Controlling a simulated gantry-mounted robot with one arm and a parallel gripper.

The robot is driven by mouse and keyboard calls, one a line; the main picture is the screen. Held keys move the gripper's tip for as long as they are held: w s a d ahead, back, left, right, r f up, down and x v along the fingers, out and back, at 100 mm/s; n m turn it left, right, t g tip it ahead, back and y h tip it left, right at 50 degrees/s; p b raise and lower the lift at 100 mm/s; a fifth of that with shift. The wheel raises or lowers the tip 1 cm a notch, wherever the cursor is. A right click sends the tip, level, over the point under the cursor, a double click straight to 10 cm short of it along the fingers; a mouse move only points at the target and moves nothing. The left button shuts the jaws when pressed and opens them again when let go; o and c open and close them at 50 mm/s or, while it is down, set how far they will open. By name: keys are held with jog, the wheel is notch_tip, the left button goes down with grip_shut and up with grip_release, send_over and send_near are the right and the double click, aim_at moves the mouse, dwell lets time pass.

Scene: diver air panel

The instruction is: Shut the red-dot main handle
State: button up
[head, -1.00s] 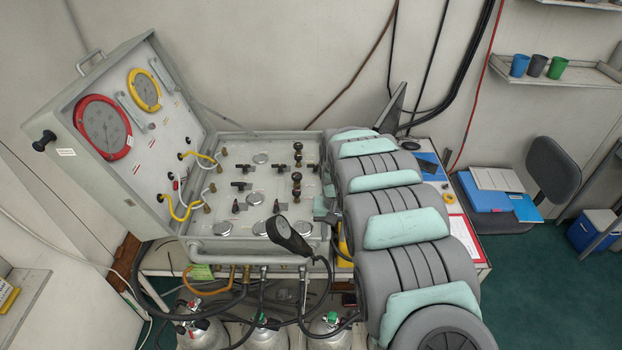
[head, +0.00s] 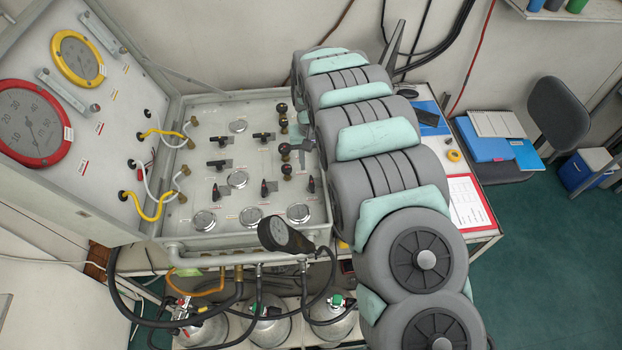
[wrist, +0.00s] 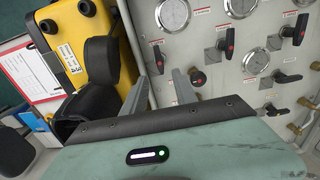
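Three black lever handles with red marks stand in a row on the panel. In the head view they are the left one (head: 214,191), the middle one (head: 264,188) and the right one (head: 311,185). The wrist view shows them as the far one (wrist: 302,28), the middle one (wrist: 229,44) and the near one (wrist: 158,58). I cannot read which is the main handle. My gripper (wrist: 168,82) is open and empty, its two fingers apart just short of the near handle. In the head view my arm hides most of the gripper.
A dark rounded knob (wrist: 197,78) sits close beside the right finger. Round gauges (wrist: 173,14) and more black levers (wrist: 287,78) crowd the panel. A yellow case (wrist: 75,45) stands beside it. A handheld black gauge (head: 280,235) hangs at the panel's front edge.

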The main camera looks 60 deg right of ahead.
aim_at(312, 181)
notch_tip(312, 181, down, 8)
jog(key=shift+r+p, duration=0.2)
jog(key=shift+p, duration=0.45)
grip_shut()
